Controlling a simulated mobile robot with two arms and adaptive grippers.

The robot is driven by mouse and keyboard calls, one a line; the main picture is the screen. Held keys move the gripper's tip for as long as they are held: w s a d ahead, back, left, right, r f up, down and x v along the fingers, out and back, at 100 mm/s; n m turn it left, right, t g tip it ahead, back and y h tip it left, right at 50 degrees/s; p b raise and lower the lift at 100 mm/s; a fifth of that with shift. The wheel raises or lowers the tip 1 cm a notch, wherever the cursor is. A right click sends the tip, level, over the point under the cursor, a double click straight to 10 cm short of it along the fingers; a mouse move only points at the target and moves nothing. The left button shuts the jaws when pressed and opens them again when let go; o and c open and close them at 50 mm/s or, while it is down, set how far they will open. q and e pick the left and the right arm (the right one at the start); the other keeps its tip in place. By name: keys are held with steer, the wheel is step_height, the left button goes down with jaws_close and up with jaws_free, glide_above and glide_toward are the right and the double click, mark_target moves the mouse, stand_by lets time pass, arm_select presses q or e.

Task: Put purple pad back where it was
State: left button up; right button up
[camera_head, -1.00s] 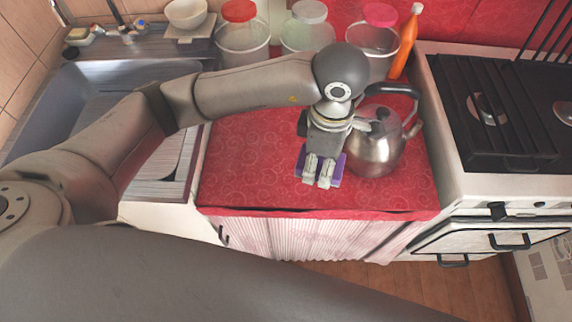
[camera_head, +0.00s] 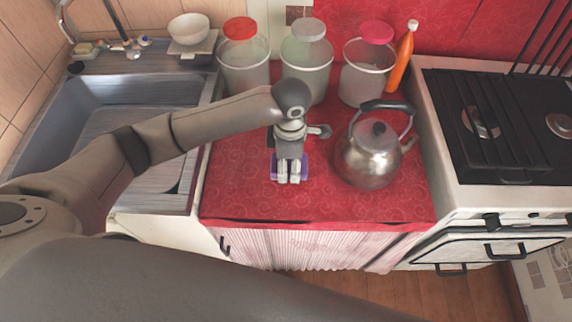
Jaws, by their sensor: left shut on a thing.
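The purple pad (camera_head: 303,172) is at my left gripper's fingertips, over the red oilcloth counter (camera_head: 235,190), left of the kettle. My left gripper (camera_head: 289,180) points down and is shut on the pad. The fingers cover the pad's middle, and only its side edges show. I cannot tell whether the pad touches the cloth. My right gripper is not in view.
A steel kettle (camera_head: 368,158) stands to the right of the gripper. Jars with red (camera_head: 243,62), grey (camera_head: 307,60) and pink lids (camera_head: 369,68) and an orange bottle (camera_head: 401,62) line the back. The stove (camera_head: 500,120) is right, the sink (camera_head: 90,110) left. The front left cloth is clear.

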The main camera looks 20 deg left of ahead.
arm_select(q)
steer(key=shift+w+a+f, duration=0.25)
steer(key=shift+a+f, duration=0.15)
steer(key=shift+f, duration=0.15)
steer(key=f, duration=0.1)
steer(key=f+p, duration=0.1)
steer(key=f, duration=0.1)
steer(key=shift+w+a+p, duration=0.1)
steer(key=shift+a+p, duration=0.1)
steer(key=shift+p, duration=0.1)
steer(key=shift+f, duration=0.3)
steer(key=shift+f, duration=0.1)
steer(key=shift+f+b, duration=0.15)
steer(key=shift+b, duration=0.15)
steer(key=o, duration=0.9)
